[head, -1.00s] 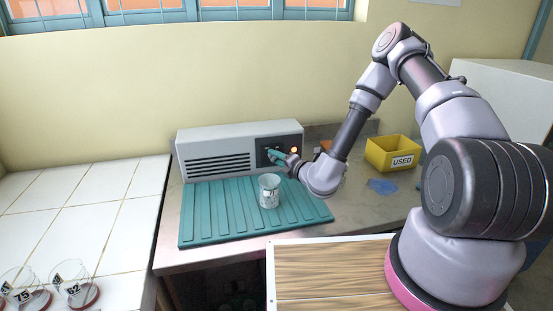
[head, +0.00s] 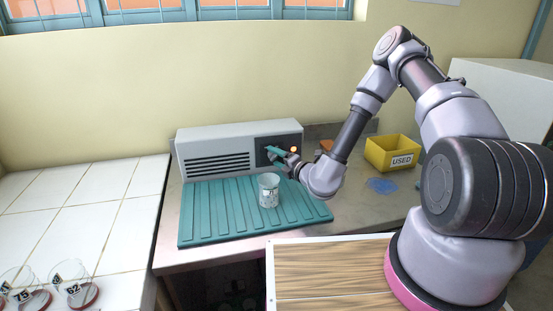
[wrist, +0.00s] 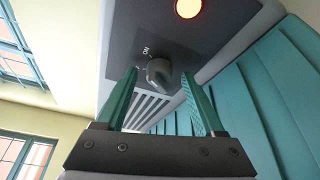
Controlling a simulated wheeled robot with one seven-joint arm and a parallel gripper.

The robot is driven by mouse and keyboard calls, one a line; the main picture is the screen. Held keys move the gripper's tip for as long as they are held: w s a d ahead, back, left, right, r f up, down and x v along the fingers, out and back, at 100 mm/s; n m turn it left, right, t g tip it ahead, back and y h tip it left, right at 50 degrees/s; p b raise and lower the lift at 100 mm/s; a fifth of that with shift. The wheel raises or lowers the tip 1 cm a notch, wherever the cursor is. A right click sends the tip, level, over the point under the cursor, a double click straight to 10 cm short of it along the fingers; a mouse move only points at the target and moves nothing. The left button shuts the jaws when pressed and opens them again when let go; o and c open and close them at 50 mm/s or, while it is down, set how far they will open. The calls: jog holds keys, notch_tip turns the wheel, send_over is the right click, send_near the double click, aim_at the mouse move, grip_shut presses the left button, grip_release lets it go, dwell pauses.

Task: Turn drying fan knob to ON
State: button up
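The drying fan is a long grey box (head: 218,137) with dark vents, standing behind the teal mat. Its dark control panel (wrist: 130,35) carries a grey round knob (wrist: 158,72). An "ON" label shows beside the knob, and a round light (wrist: 188,8) on the panel glows orange. I cannot tell clearly which mark the knob points to. My gripper (wrist: 160,88) is open, with teal fingers on either side of the knob and a gap visible to each. In the head view my gripper (head: 274,153) is at the panel and hides the knob.
A glass beaker (head: 269,191) stands on the ribbed teal mat (head: 215,222) in front of the fan. A yellow "USED" bin (head: 392,153) and a blue patch (head: 381,185) are on the counter to the right. Labelled dishes (head: 78,292) sit on white tiles at lower left.

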jog(key=v, duration=1.1)
